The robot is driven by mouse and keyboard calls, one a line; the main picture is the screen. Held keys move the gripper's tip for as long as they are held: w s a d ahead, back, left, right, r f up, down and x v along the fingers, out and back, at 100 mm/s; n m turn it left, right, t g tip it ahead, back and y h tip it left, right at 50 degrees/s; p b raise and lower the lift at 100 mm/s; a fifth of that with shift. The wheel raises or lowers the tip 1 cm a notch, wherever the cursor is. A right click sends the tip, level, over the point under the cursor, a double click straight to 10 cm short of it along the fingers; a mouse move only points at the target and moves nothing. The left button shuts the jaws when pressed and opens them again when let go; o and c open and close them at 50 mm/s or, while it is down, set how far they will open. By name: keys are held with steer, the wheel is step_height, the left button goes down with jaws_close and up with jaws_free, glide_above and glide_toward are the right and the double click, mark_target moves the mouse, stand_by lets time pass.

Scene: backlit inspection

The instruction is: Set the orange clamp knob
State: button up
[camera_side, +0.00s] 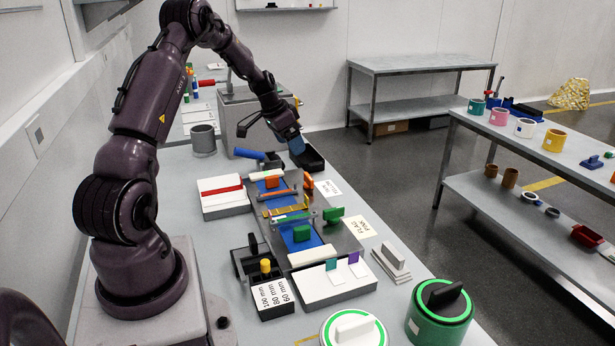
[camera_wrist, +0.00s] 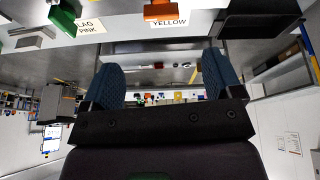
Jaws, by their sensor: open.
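The orange clamp knob (camera_side: 308,182) stands at the right edge of the fixture (camera_side: 340,240), beside the yellow label. In the wrist view an orange knob (camera_wrist: 165,11) shows at the top edge, partly cut off, above the YELLOW card (camera_wrist: 170,22). My gripper (camera_side: 297,147) is beyond the knob in the side view, raised and apart from it. In the wrist view its two blue fingers (camera_wrist: 162,72) are spread with nothing between them. A second orange block (camera_side: 272,182) sits on the fixture's blue plate.
A black bin (camera_side: 311,160) lies close to my gripper. A green knob (camera_side: 333,214) stands nearer the camera on the same fixture edge, by the FLAG PINK card (camera_side: 360,228). A blue-handled part (camera_side: 249,154) is left of my gripper. The floor aisle on the right is clear.

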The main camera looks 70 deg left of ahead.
mark_target(308, 176)
steer(key=shift+m, duration=0.6)
steer(key=x, duration=1.3)
steer(key=shift+w+r, duration=0.1)
steer(key=shift+c, duration=0.2)
steer(key=c, duration=0.9)
